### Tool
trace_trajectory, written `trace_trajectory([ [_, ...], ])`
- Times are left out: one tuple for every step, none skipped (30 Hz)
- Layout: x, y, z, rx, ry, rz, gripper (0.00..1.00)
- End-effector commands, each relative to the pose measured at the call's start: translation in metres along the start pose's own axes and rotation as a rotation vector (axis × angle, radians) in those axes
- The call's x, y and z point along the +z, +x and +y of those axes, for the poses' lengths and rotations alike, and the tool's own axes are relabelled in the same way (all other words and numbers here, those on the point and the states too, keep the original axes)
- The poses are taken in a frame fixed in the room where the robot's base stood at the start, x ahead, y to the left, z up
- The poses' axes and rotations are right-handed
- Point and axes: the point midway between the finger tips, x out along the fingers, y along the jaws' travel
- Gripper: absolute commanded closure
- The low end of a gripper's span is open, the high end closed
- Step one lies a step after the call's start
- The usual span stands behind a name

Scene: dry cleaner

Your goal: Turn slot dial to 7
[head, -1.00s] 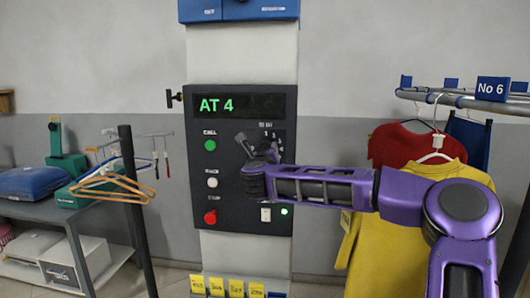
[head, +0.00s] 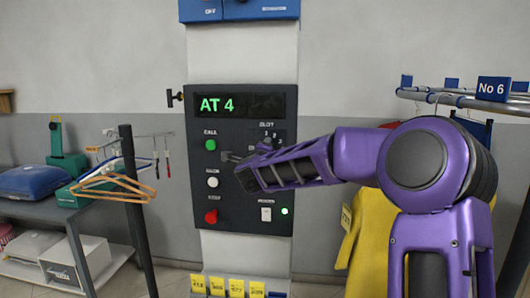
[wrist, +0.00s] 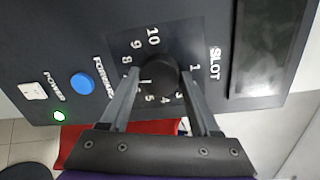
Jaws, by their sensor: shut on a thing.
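The slot dial (wrist: 158,70) is a round black knob in the wrist view, ringed by white numbers, with a SLOT label to its right. My gripper (wrist: 159,80) has one finger on each side of the knob and is shut on it. A small pale mark shows on the knob's lower left, but I cannot tell exactly which number it points to. In the head view my arm hides most of the dial, and only a few scale numbers show above it. The green display (head: 240,104) reads AT 4.
The dark control panel (head: 200,122) carries a green button (head: 210,145), a white button (head: 212,182) and a red button (head: 211,217). A blue FORWARD button (wrist: 82,82) is left of the dial in the wrist view. A hanger stand (head: 135,205) stands left, a clothes rail (head: 455,100) right.

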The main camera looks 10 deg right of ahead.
Motion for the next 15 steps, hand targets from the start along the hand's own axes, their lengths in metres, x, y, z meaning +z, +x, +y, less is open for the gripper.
trace_trajectory([
  [0.0010,-0.0004,-0.0017,-0.003,-0.017,0.000,0.93],
  [0.0007,-0.0002,-0.0016,-0.002,-0.026,0.001,0.93],
  [0.0008,-0.0002,-0.0014,-0.002,-0.036,0.002,0.93],
  [0.0010,-0.0003,-0.0013,-0.001,-0.043,0.002,0.93],
  [0.0010,-0.0002,-0.0012,-0.001,-0.048,0.003,0.93],
  [0.0007,-0.0001,-0.0012,-0.001,-0.055,0.004,0.93],
  [0.0004,0.0000,-0.0011,-0.001,-0.058,0.004,0.93],
  [0.0001,0.0001,-0.0011,-0.001,-0.061,0.005,0.93],
  [0.0000,0.0002,-0.0011,-0.001,-0.064,0.006,0.93],
  [-0.0001,0.0002,-0.0011,-0.001,-0.066,0.006,0.93],
  [-0.0001,0.0002,-0.0011,-0.001,-0.067,0.006,0.93],
  [-0.0001,0.0002,-0.0011,-0.001,-0.067,0.006,0.93],
  [-0.0002,0.0002,-0.0011,-0.001,-0.068,0.006,0.93],
  [-0.0002,0.0002,-0.0011,-0.001,-0.068,0.006,0.93],
  [-0.0002,0.0002,-0.0011,-0.001,-0.068,0.006,0.93],
])
